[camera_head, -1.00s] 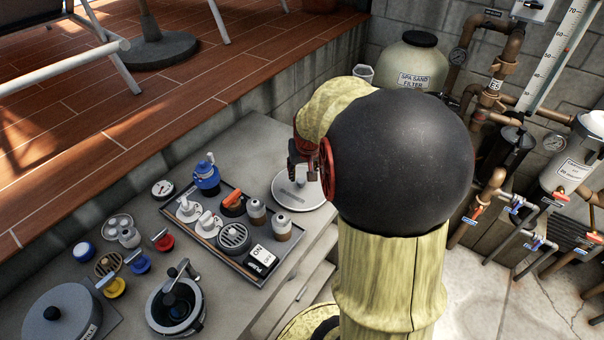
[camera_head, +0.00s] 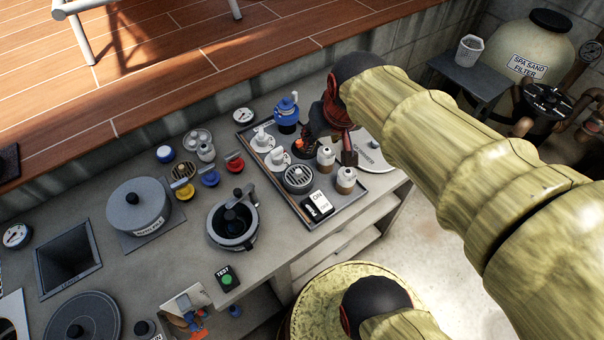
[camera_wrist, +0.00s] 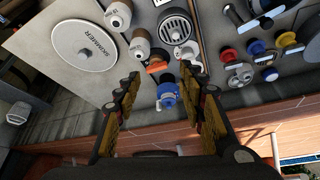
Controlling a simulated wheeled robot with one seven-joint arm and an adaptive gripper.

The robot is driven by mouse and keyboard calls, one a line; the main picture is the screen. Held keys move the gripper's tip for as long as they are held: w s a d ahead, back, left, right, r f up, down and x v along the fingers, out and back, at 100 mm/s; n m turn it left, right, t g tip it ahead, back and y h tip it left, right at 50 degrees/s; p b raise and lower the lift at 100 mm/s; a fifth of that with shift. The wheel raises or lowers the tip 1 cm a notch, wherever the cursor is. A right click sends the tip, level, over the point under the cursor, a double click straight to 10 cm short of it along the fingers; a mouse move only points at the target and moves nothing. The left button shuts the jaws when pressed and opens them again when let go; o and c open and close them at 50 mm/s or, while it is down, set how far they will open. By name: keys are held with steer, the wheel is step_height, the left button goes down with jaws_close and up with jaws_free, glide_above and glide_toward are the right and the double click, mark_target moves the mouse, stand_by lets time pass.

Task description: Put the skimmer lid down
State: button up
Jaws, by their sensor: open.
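The skimmer lid (camera_wrist: 86,46) is a round, pale disc with a small centre knob, marked SKIMMER. It lies on the right end of the grey counter. In the head view the lid (camera_head: 376,160) is partly hidden behind my arm. My gripper (camera_head: 326,143) is left of the lid and apart from it, above the tray of fittings. In the wrist view my gripper (camera_wrist: 161,80) has its two fingers spread, nothing held, with a blue valve (camera_wrist: 167,92) and an orange handle (camera_wrist: 157,67) showing between them.
A dark tray (camera_head: 322,222) holds bottles, a round grate and an ON/PUSH switch. A round grey pot (camera_head: 138,212), a black-ringed pot (camera_head: 232,226) and coloured valves crowd the counter's left. A square hole (camera_head: 68,262) opens there. A wooden deck (camera_head: 200,60) rises behind.

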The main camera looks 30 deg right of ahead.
steer(key=s+a+r+n+y, duration=0.1)
steer(key=s+a+n, duration=0.2)
steer(key=s+a, duration=0.4)
steer(key=a, duration=0.3)
steer(key=shift+s+r+t, duration=0.3)
steer(key=shift+r, duration=0.05)
steer(key=shift+c, duration=0.5)
